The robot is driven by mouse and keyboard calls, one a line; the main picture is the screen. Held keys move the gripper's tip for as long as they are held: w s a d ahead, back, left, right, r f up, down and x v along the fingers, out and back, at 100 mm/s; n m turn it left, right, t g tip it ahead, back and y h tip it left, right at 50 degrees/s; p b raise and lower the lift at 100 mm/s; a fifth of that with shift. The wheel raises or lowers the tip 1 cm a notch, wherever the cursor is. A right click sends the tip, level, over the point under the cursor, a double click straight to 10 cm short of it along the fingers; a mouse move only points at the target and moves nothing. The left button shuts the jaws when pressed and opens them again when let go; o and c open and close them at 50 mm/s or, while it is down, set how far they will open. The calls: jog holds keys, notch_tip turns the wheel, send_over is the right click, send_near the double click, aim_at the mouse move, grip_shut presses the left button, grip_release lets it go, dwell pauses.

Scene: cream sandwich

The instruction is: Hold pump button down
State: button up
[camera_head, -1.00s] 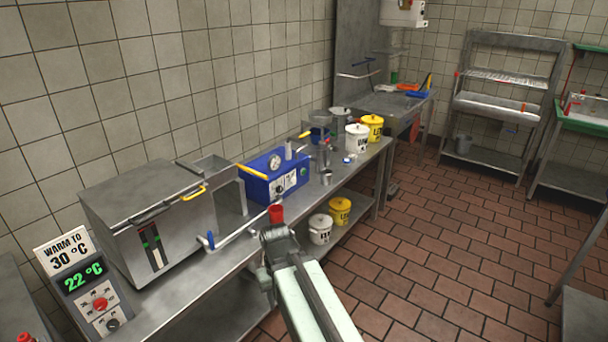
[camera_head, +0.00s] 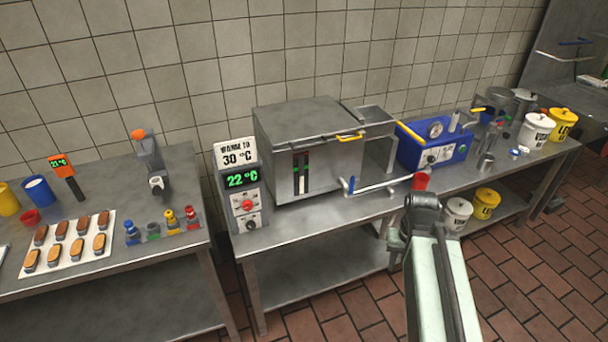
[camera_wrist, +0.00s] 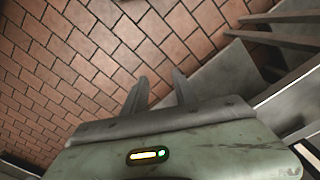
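No pump button can be singled out with certainty. A blue unit (camera_head: 434,146) with a round gauge and a front panel stands on the bench against the wall. A grey dispenser (camera_head: 150,163) with an orange top (camera_head: 137,134) stands on the left table. My gripper shows in the wrist view (camera_wrist: 160,80) with two fingers apart and nothing between them, over the tiled floor. In the head view my folded arm is in front of the bench, below the lever's red end (camera_head: 420,181); the fingers are hidden there.
A steel machine (camera_head: 318,120) with a temperature panel (camera_head: 242,179) fills the bench's left part. White and yellow tubs (camera_head: 536,132) stand at right. The floor in front is clear.

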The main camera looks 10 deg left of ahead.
grip_shut()
dwell(1.5)
